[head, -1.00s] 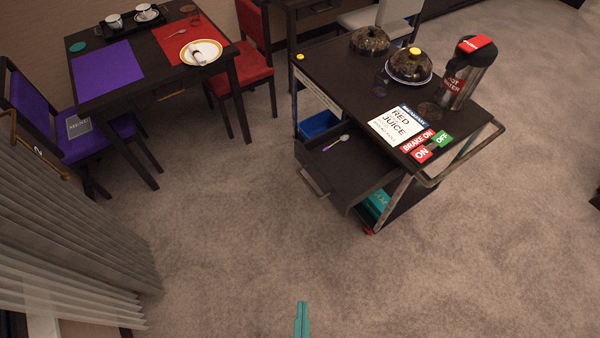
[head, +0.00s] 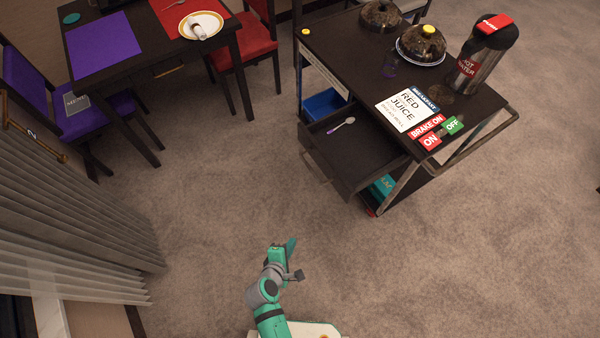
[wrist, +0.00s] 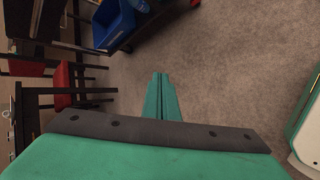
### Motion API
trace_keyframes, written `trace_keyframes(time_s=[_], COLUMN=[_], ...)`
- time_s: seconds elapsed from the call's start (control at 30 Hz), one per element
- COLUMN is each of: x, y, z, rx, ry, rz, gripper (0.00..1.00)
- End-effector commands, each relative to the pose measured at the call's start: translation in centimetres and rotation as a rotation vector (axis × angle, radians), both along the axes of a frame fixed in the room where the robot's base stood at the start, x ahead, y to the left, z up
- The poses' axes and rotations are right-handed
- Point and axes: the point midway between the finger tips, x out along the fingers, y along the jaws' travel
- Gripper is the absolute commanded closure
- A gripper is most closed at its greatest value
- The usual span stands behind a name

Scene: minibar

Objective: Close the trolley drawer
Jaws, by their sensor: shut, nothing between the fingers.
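The dark trolley (head: 345,42) stands right of centre in the head view. Its drawer (head: 365,148) is pulled out toward the front left, with a spoon (head: 341,125) lying in it. The drawer's handle (head: 322,168) is on its front face. My gripper (head: 291,245) is in front of the drawer, apart from it, above the carpet. Its two teal fingers lie together and empty in the wrist view (wrist: 160,95).
A blue bin (head: 322,103) sits inside the trolley beside the drawer; it also shows in the wrist view (wrist: 115,22). Covered dishes (head: 421,42) and a hot water flask (head: 487,52) stand on top. A table (head: 150,50) and chairs are at left. Carpet between is clear.

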Motion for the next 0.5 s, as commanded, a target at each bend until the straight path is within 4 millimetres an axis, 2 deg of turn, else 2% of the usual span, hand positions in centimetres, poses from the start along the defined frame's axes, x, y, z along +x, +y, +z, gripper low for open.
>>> trace_keyframes(time_s=[0.03,0.17,0.27,0.4,0.5], x=[1.9,5.5,8.2,11.2,12.4], y=[0.6,1.5,2.6,4.7,6.4], z=[0.0,1.1,3.0,7.1,10.1], rx=[-0.095,-0.367,-0.568,-0.822,-0.964], ry=[0.012,0.063,0.099,0.146,0.176], rz=[0.035,0.099,0.123,0.119,0.095], gripper=[1.0,1.0,1.0,1.0,1.0])
